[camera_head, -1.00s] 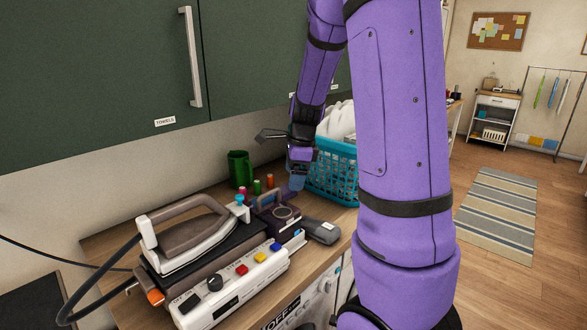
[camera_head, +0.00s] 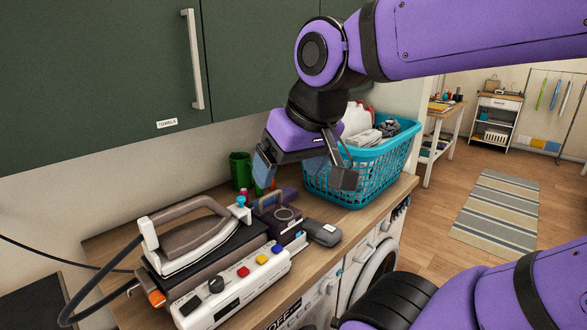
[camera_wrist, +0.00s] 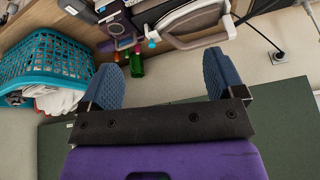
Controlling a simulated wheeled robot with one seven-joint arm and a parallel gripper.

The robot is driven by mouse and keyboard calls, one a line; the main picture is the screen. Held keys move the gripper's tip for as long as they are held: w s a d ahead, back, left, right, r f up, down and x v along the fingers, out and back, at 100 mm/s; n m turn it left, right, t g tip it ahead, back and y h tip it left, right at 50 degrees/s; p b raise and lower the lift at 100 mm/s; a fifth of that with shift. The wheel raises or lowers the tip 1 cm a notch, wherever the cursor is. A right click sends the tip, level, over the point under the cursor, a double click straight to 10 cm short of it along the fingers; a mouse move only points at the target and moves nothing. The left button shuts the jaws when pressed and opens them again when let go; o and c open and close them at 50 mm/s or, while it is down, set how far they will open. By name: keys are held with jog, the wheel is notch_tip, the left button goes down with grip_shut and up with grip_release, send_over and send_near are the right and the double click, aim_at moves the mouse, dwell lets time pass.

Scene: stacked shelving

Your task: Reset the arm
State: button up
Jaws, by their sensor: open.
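My purple arm reaches in from the right in the head view. My gripper (camera_head: 300,170) is open and empty, in front of the wall above the back of the counter. Its two blue-grey fingers stand wide apart, and they also show in the wrist view (camera_wrist: 168,82). The gripper is just left of the teal laundry basket (camera_head: 372,178) and overlaps its left part in the picture. Whether a finger touches the basket I cannot tell. No object is between the fingers.
An iron (camera_head: 190,240) rests on a station with coloured buttons on the wooden counter (camera_head: 345,240). A green cup (camera_head: 241,170) and small spools stand behind. A grey handheld item (camera_head: 322,232) lies right of them. Green cabinets (camera_head: 100,70) hang above. The floor at right is clear around a striped rug (camera_head: 495,210).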

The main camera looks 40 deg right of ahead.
jog(key=shift+s+a+n, duration=0.25)
jog(key=shift+s+n, duration=0.45)
jog(key=shift+s, duration=0.05)
jog(key=shift+o, duration=0.4)
jog(key=shift+w, duration=0.1)
